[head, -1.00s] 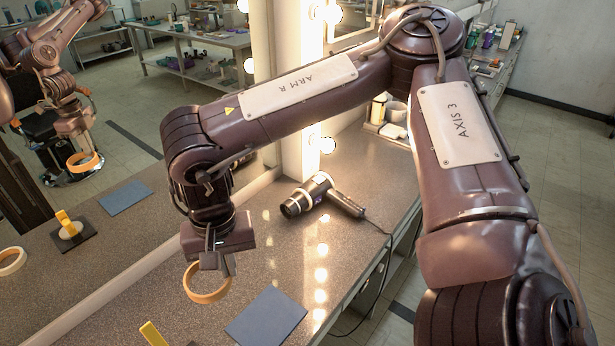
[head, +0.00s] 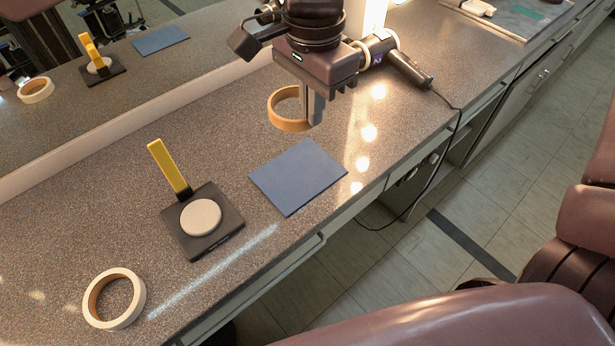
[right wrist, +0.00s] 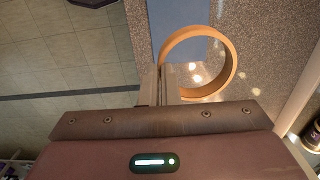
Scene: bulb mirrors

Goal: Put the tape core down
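The tape core, an orange-tan ring (head: 290,125), is held on edge by its rim in my right gripper (head: 312,112). The right wrist view shows the ring (right wrist: 232,62) with its near rim between the two fingers (right wrist: 170,84), which are closed on it. It appears to be above the speckled counter; the height of the gap is hard to judge. A flat blue-grey mat (head: 298,177) lies just in front of it in the head view, and the mat (right wrist: 184,14) also shows beyond the ring in the wrist view. My left gripper is not in view.
A black stand (head: 230,236) with a yellow upright and pale disc is left of the mat. A cream tape roll (head: 114,299) lies lower left. A hair dryer (head: 405,65) with a cord is behind the gripper. A mirror (head: 140,85) runs along the back. The blue mat is bare.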

